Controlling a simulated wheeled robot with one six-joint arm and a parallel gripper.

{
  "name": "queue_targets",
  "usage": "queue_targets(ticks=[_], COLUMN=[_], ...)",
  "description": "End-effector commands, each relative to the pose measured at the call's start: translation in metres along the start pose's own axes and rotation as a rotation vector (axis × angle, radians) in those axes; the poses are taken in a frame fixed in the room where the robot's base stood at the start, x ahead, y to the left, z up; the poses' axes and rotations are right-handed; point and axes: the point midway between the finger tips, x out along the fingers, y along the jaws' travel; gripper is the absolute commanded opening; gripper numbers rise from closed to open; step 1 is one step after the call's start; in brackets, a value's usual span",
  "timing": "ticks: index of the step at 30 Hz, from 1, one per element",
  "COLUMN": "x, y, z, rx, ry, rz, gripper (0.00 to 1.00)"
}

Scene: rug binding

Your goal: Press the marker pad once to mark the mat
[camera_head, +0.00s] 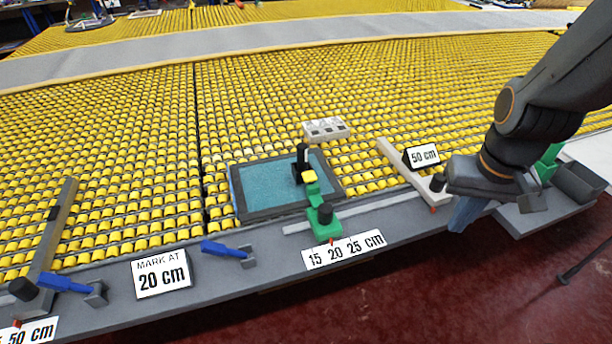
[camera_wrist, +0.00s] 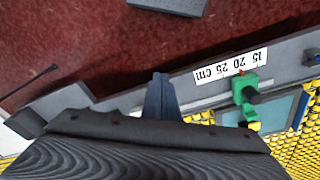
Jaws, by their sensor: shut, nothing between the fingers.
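The teal mat (camera_head: 265,188) with a dark border lies on the yellow rollers near the front rail. The slider's red pointer is close to the 20 on the scale label (camera_head: 343,250). My gripper (camera_head: 466,214) is shut and empty, right of the slider over the rail's front edge. In the wrist view, its fingers (camera_wrist: 160,98) are apart from the green slider (camera_wrist: 244,92).
A sign (camera_head: 162,274) reads "MARK AT 20 cm". A white bar (camera_head: 403,165) with a 50 cm sign (camera_head: 422,156) lies between the slider and my gripper. Blue-handled levers (camera_head: 224,249) sit on the grey rail. A white block (camera_head: 326,129) stands behind the mat.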

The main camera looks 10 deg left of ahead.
Motion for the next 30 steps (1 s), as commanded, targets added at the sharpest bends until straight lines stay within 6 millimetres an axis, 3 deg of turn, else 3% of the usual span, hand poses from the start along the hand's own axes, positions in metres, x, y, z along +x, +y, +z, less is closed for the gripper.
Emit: queue_targets(ticks=[4, 7, 12, 15, 18, 21, 25, 30], x=[-0.003, -0.005, -0.01, -0.013, -0.017, -0.02, -0.023, -0.023], y=[-0.018, -0.05, -0.138, -0.194, -0.242, -0.278, -0.304, -0.311], z=[-0.033, -0.073, -0.133, -0.15, -0.157, -0.158, -0.157, -0.156], rx=[-0.172, -0.395, -0.825, -1.038, -1.201, -1.315, -1.394, -1.419], ry=[0.078, 0.183, 0.402, 0.523, 0.626, 0.704, 0.764, 0.783], rz=[0.011, 0.019, 0.01, -0.007, -0.028, -0.047, -0.061, -0.066], gripper=[0.0, 0.0, 0.0, 0.0, 0.0, 0.0, 0.0, 0.0])
